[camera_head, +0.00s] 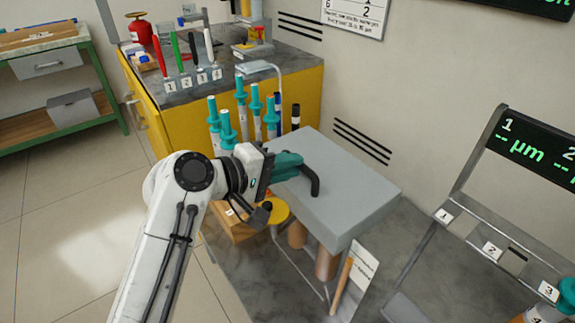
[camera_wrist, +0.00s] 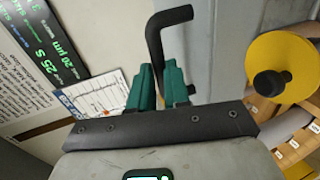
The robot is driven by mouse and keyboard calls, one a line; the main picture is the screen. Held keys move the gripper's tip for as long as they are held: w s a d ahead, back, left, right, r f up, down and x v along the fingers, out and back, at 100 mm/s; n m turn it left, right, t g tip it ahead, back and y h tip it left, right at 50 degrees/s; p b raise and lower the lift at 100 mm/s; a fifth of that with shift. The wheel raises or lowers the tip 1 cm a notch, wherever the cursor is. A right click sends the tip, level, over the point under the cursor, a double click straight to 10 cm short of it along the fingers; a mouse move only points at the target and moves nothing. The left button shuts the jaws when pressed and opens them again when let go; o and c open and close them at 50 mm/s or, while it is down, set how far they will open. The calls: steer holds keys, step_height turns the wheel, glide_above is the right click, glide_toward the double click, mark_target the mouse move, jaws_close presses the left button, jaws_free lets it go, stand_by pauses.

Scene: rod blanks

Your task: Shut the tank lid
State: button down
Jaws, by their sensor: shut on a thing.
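A grey slab-like lid (camera_head: 345,190) with a black bent handle (camera_head: 314,183) is at the centre of the head view. My gripper (camera_head: 292,165), with green fingers, reaches the handle from the left. In the wrist view the handle (camera_wrist: 155,40) runs down between the two green fingers (camera_wrist: 156,88), which are shut on it. The lid's grey face (camera_wrist: 222,50) shows behind the handle. I cannot tell whether the lid rests fully on the tank, whose body is mostly hidden below it.
A yellow disc with a black knob (camera_wrist: 270,85) is close to the right of my gripper in the wrist view. Several teal-topped rods (camera_head: 255,108) stand behind my wrist. Brown cylinders (camera_head: 326,264) show below the slab. A numbered holder (camera_head: 490,250) stands right.

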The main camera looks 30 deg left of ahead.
steer(key=c, duration=1.2)
jaws_free()
steer(key=shift+f, duration=0.6)
steer(key=shift+o, duration=0.5)
steer(key=shift+r, duration=0.15)
steer(key=v, duration=1.1)
steer(key=shift+p, duration=0.3)
steer(key=shift+w+r, duration=0.1)
steer(key=shift+r, duration=0.05)
